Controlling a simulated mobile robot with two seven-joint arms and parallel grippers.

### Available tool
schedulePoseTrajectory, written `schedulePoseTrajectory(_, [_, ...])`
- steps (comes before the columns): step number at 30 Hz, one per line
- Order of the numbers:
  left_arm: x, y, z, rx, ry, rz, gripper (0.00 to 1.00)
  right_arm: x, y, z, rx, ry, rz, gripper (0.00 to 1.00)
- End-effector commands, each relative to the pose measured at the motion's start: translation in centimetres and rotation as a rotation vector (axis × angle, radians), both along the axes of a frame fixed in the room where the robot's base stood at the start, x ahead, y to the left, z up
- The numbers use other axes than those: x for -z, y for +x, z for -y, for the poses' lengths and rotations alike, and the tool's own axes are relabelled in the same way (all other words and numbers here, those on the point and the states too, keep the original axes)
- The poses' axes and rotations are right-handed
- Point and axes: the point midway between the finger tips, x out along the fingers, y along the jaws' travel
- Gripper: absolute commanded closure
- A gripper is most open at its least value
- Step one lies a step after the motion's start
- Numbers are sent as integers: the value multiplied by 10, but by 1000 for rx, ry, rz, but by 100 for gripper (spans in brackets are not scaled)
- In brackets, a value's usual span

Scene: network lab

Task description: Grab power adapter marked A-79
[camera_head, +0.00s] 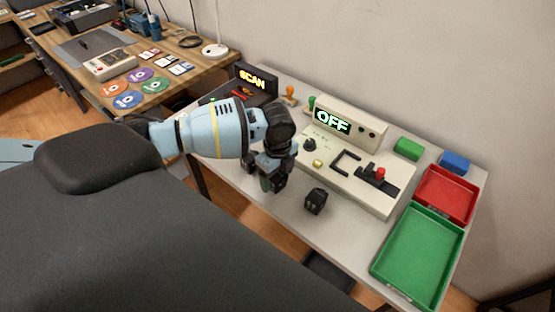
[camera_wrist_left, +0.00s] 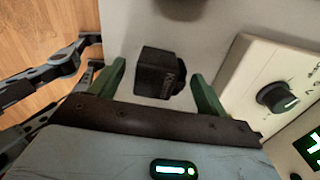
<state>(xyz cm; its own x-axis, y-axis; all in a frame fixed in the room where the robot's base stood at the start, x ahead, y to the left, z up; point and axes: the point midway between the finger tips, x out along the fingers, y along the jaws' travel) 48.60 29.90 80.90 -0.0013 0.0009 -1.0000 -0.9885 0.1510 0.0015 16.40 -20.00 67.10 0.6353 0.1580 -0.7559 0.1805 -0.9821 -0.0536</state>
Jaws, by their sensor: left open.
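A small black power adapter (camera_head: 316,201) stands on the grey table in front of the test device. In the left wrist view the adapter (camera_wrist_left: 160,72) shows light lettering on one side, too small to read surely. My left gripper (camera_head: 270,184) is low over the table, left of the adapter in the head view. In the left wrist view its green fingers (camera_wrist_left: 157,71) are open, and the adapter appears between them, not gripped. I cannot tell how far above or short of it the fingers are. My right gripper is not in view.
The test device (camera_head: 346,168) with an OFF display (camera_head: 333,121) is just behind the adapter. A red tray (camera_head: 447,218) and a green tray (camera_head: 410,293) are on the right. A SCAN box (camera_head: 250,82) is behind my left arm. The table is bare around the adapter.

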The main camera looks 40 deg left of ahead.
Motion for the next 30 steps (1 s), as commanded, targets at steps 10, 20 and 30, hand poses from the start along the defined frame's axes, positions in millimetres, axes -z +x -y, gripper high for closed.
schedulePoseTrajectory(10, [0, 0, 0, 0, 0, 2, 38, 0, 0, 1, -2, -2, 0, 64])
schedulePoseTrajectory(20, [0, 1, 0, 0, 0, 3, 76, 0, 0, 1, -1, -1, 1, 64])
schedulePoseTrajectory(30, [-5, 1, 0, 0, -2, 4, 76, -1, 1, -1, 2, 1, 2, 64])
